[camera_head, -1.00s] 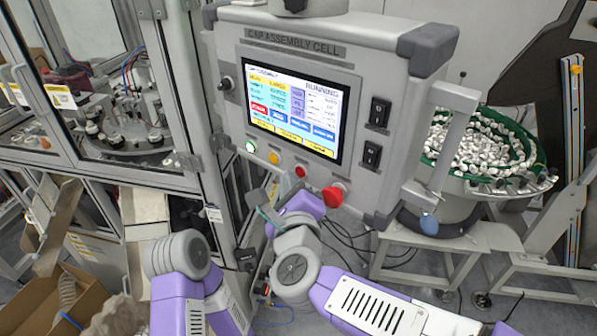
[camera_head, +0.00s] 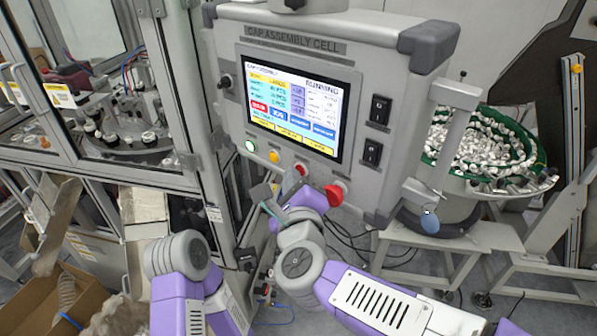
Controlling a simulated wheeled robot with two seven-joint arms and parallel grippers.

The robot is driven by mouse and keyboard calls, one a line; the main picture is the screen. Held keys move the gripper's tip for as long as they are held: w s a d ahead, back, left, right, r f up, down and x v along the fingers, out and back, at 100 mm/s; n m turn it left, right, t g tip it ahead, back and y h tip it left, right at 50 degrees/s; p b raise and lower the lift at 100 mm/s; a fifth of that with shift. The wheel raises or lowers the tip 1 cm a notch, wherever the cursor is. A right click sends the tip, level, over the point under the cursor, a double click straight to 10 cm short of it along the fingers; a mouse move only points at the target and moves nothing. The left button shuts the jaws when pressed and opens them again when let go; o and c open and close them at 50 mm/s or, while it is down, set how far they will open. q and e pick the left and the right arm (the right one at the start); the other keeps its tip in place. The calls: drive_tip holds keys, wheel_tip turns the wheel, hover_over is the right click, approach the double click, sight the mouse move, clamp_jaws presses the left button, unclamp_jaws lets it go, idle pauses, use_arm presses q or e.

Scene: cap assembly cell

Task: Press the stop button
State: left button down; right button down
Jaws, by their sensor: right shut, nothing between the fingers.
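The control panel (camera_head: 228,112) has a row of buttons under its lit screen. A small red button (camera_head: 301,169) sits right of the yellow one, partly covered by my right arm's end. A larger red mushroom button (camera_head: 335,194) stands out at the panel's lower right. No button label is readable. My right gripper (camera_head: 268,200) is shut and empty, just below the button row, left of and below the small red button. Contact with the panel cannot be made out. My left arm shows at the lower left, but its gripper is not in view.
A green lit button (camera_head: 250,147) and a yellow button (camera_head: 274,157) are left of the small red one. A framed glass enclosure (camera_head: 178,100) stands close at the left. A bowl of white caps (camera_head: 475,150) is at the right. Cardboard boxes (camera_head: 40,300) lie lower left.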

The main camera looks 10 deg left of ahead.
drive_tip(key=shift+w, duration=0.1)
idle(0.4)
drive_tip(key=shift+s+a, duration=0.2)
drive_tip(key=shift+s, duration=0.25)
drive_tip(key=s+a, duration=0.3)
drive_tip(key=s, duration=0.2)
drive_tip(key=shift+s, duration=0.15)
idle(0.5)
idle(0.5)
